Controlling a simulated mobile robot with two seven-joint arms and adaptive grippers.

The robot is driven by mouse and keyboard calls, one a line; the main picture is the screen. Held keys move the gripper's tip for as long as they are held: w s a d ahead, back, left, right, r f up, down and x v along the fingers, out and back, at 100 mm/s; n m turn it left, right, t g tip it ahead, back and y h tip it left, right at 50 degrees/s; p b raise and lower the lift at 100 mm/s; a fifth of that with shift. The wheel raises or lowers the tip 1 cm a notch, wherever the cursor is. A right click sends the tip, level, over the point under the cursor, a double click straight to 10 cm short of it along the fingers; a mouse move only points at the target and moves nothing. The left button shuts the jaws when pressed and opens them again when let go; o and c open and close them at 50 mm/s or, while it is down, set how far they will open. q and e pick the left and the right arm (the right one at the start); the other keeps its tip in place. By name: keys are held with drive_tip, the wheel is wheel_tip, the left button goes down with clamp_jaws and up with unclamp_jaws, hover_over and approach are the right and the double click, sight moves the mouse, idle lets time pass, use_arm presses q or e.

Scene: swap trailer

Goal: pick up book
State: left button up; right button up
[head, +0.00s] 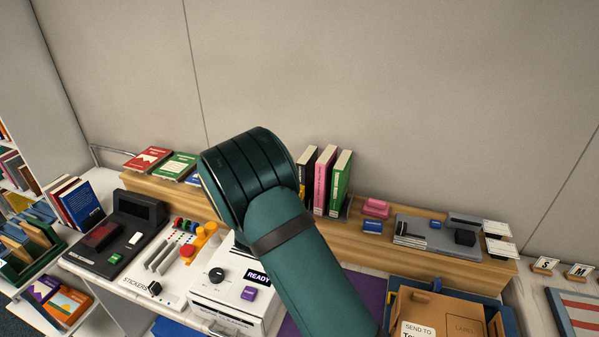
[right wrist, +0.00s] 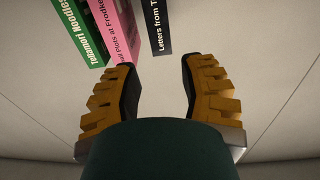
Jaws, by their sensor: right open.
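Three books stand upright on the wooden shelf behind my right arm: a black book (head: 307,163), a pink book (head: 324,181) and a green book (head: 341,184). In the right wrist view the black book (right wrist: 163,25), titled "Letters from T...", the pink book (right wrist: 115,25) and the green book (right wrist: 75,35) show at the top. My right gripper (right wrist: 157,68) is open and empty; the black book's spine is beyond its fingertips, not between them. In the head view my right arm hides this gripper. My left gripper is not in view.
A red book (head: 148,159) and a green-covered book (head: 176,165) lie on the shelf at left. Pink blocks (head: 376,207) and a grey tray (head: 436,238) sit at right. A white labelled machine (head: 232,300) and a cardboard box (head: 435,313) stand in front.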

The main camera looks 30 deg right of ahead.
sight(306, 163)
drive_tip(key=shift+p+x, duration=0.65)
drive_tip(key=shift+x, duration=6.25)
clamp_jaws()
